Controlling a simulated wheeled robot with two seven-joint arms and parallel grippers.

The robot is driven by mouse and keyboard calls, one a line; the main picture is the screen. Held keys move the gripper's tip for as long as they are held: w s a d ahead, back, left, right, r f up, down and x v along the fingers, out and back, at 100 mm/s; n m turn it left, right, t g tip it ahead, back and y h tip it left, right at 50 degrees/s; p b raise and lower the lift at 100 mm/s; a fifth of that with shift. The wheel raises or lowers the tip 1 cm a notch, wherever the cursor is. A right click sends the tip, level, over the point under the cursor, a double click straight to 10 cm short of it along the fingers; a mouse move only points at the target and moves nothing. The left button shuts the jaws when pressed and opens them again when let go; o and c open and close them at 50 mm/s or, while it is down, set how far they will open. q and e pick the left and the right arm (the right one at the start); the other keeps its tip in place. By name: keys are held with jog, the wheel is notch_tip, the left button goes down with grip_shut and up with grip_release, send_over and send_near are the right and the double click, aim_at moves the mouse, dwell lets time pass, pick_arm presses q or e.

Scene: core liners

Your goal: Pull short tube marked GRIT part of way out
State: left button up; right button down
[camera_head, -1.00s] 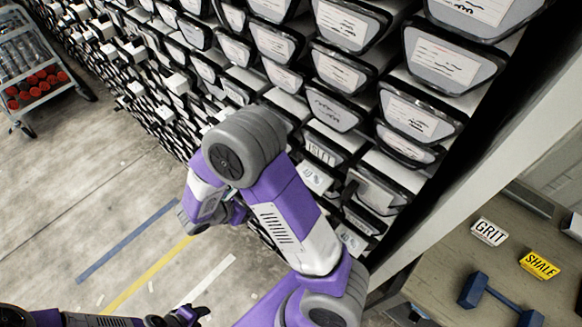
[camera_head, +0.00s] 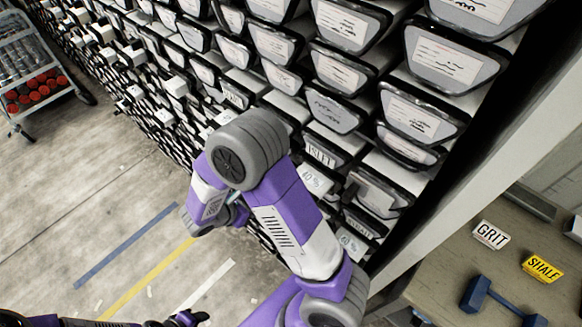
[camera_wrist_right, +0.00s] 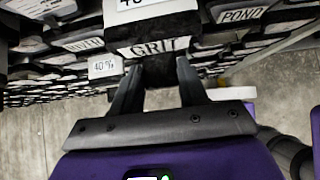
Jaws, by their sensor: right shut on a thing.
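In the right wrist view the dark tube end marked GRIT (camera_wrist_right: 155,48) faces me below a large white label. My right gripper (camera_wrist_right: 157,72) has one finger on each side of it and is shut on it. How far the tube stands out of the rack is hard to tell. In the head view my purple right arm hides the GRIT tube and most of that gripper. My left gripper (camera_head: 187,318) shows only partly at the bottom left, low over the floor, and its jaws cannot be made out.
A tall rack of labelled tubes (camera_head: 335,70) fills the head view. A tube marked POND (camera_wrist_right: 242,15) is to the right in the wrist view. A bench at right holds a GRIT plate (camera_head: 491,234), a yellow SHALE plate (camera_head: 542,267) and a blue dumbbell-shaped object (camera_head: 503,303). A cart (camera_head: 38,75) stands far left.

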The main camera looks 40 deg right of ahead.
dwell(0.3)
jog(key=s+a, duration=0.1)
jog(key=a, duration=1.4)
jog(key=shift+a, duration=0.3)
dwell(0.5)
jog(key=shift+s, duration=0.1)
jog(key=c, duration=0.5)
grip_release()
jog(key=v, duration=0.7)
jog(key=shift+a+r, duration=0.2)
jog(key=shift+r, duration=0.05)
